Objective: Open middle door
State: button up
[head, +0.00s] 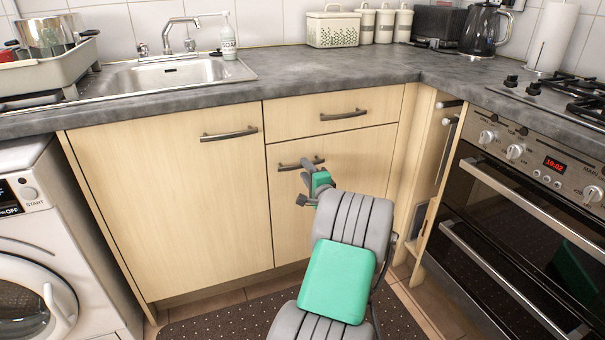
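The middle door (345,175) is a light wood cabinet door below a drawer. It looks closed, flush with the front around it. Its dark bar handle (287,165) runs level near the top left of the door. My gripper (309,166) reaches up from below, its tip at the right part of this handle and overlapping it in the picture. The fingers are small here, and I cannot tell whether they touch or close around the bar. My arm hides the lower part of the door.
A drawer (375,108) with its own handle is above the door. A wide cabinet door (165,200) is on the left, with a washing machine (40,250) beyond. An oven (520,230) stands on the right. A dark dotted mat (225,318) covers the floor in front.

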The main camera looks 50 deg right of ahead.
jog(key=shift+x, duration=1.6)
jog(key=shift+c, duration=0.4)
grip_shut()
